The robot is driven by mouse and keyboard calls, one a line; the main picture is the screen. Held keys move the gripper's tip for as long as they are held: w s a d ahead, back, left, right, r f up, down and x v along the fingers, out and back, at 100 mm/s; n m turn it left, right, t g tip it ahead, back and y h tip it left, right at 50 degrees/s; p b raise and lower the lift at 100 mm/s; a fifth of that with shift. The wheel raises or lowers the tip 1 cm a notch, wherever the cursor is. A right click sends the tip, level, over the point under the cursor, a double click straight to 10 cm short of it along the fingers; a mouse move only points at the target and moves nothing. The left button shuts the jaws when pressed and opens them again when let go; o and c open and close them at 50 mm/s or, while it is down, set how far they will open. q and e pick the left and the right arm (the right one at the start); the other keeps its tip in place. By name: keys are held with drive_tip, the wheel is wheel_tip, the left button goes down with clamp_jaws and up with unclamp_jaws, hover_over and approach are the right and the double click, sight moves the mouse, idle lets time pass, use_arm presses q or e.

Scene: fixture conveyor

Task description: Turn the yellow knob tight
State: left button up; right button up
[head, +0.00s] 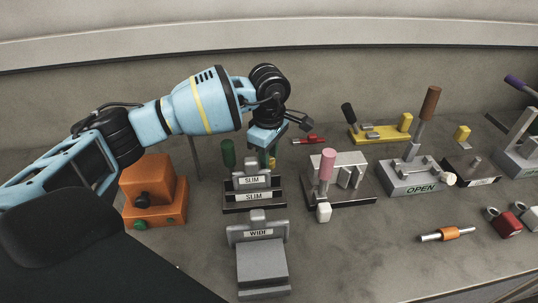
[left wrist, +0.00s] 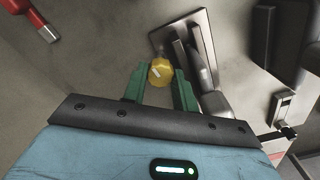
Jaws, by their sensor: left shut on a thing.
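My left gripper (head: 268,155) points down behind the upper SLIM fixture (head: 252,181). In the left wrist view, the green fingertips of this gripper (left wrist: 160,78) are closed around the round yellow knob (left wrist: 160,71), one on each side. The knob has a pale mark on its top and sits beside a grey metal fixture (left wrist: 168,33). In the head view the arm and the fixture hide most of this knob. My right gripper is not in view.
A WIDE fixture (head: 262,262) stands in front. An orange box (head: 153,183) is to the left. A pink-handled clamp (head: 327,165) and an OPEN fixture (head: 415,180) stand to the right. Two other yellow pieces (head: 405,121) (head: 462,133) are farther right.

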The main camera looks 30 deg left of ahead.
use_arm(q)
drive_tip(key=o, duration=1)
drive_tip(key=shift+r, duration=0.15)
wheel_tip(320, 180, up, 8)
drive_tip(key=shift+f, duration=0.2)
